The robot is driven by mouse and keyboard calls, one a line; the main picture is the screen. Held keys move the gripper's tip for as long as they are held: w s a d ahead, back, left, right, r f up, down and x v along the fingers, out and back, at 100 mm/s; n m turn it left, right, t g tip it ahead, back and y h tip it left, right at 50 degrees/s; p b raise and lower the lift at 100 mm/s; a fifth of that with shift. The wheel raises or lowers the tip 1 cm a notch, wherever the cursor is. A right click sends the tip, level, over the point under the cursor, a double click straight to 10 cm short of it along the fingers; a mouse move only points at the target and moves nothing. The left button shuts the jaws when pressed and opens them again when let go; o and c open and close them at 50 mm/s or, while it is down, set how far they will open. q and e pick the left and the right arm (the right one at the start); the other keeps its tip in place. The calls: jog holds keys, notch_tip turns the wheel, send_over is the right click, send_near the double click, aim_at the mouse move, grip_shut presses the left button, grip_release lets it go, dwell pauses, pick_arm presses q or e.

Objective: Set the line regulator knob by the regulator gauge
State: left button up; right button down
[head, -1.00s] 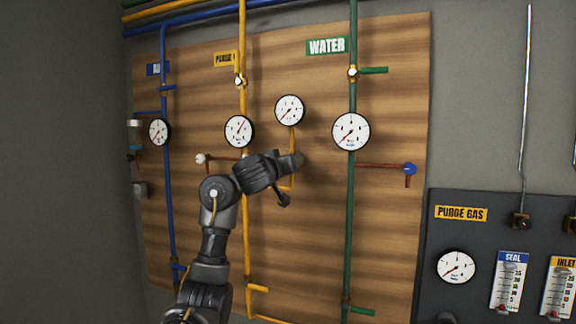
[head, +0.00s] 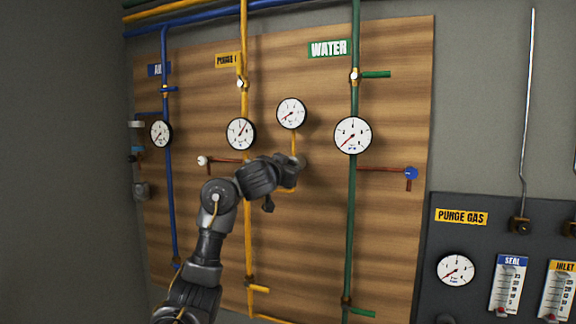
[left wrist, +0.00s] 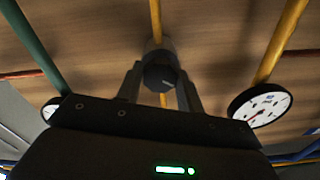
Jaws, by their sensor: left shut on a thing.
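The regulator knob is dark and round (left wrist: 160,77), on the yellow branch pipe in the left wrist view. My left gripper (left wrist: 160,88) is shut on it, one finger on each side. In the head view my left gripper (head: 292,170) covers most of the knob. The regulator gauge (head: 291,113) is a small white dial just above the gripper, its needle pointing toward the lower left. Its figures are too small to read. My right gripper is not in view.
The yellow pipe's gauge (head: 241,133) is left of the gripper and the water gauge (head: 353,135) right of it. A dark purge gas panel (head: 480,230) stands at lower right.

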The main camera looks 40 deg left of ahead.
pick_arm(q)
jog(key=shift+m, duration=3.1)
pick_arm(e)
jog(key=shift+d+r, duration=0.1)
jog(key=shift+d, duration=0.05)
pick_arm(q)
jog(key=o, duration=1)
jog(key=shift+w, duration=0.1)
